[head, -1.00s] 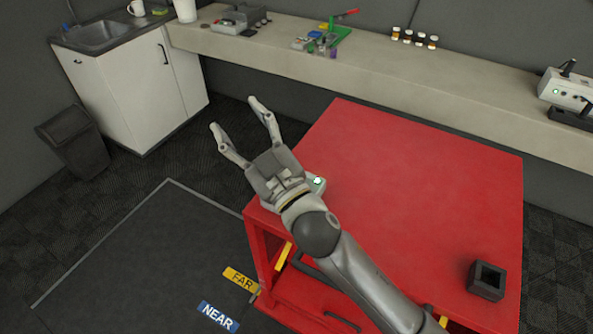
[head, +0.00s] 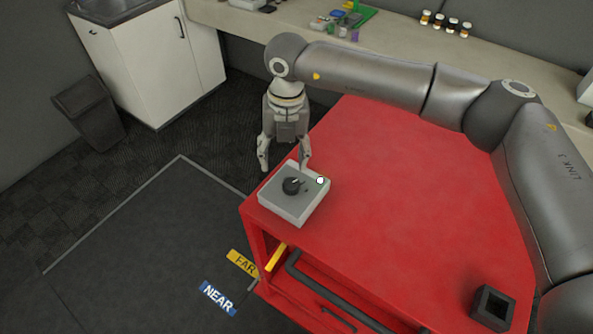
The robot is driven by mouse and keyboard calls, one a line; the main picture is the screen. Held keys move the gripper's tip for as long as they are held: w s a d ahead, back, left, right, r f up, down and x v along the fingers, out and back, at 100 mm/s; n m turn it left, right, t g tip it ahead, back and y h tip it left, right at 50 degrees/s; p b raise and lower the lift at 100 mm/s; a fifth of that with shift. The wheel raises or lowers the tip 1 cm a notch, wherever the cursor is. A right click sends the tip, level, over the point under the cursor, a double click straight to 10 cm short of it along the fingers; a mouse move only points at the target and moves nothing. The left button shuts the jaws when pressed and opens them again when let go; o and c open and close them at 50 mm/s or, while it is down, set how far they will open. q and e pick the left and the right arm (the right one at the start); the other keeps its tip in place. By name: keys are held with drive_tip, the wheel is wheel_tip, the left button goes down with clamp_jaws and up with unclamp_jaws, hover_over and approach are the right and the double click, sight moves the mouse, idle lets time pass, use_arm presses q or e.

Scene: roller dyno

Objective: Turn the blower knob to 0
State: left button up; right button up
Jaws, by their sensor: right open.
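A light grey box with a black round knob (head: 292,185) on its top stands at the left corner of the red cart. The box (head: 289,206) also has a small white round spot near its right corner. The knob has a pale pointer mark; its scale is too small to read. My right gripper (head: 284,168) points down at the far side of the box, fingers spread and empty. One finger is close to the box's far edge, behind the knob; the other hangs beyond the box's left side. I cannot tell whether a finger touches the box. My left gripper is not in view.
The red cart top (head: 400,215) is mostly clear, with a dark square holder (head: 492,307) at its right front. A workbench (head: 400,55) with small bottles (head: 446,24) runs behind. A bin (head: 90,112) and white cabinet (head: 155,65) stand left.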

sight(291, 183)
drive_tip(key=shift+h, duration=0.4)
drive_tip(key=f+p, duration=0.1)
drive_tip(key=f, duration=0.2)
drive_tip(key=d+f+p, duration=0.1)
drive_tip(key=f, duration=0.2)
drive_tip(key=f+p, duration=0.2)
drive_tip(key=f, duration=0.1)
drive_tip(key=shift+w+d+f, duration=0.2)
drive_tip(key=shift+w+d, duration=0.05)
drive_tip(key=shift+w, duration=0.15)
drive_tip(key=shift+f, duration=0.4)
drive_tip(key=shift+c, duration=0.3)
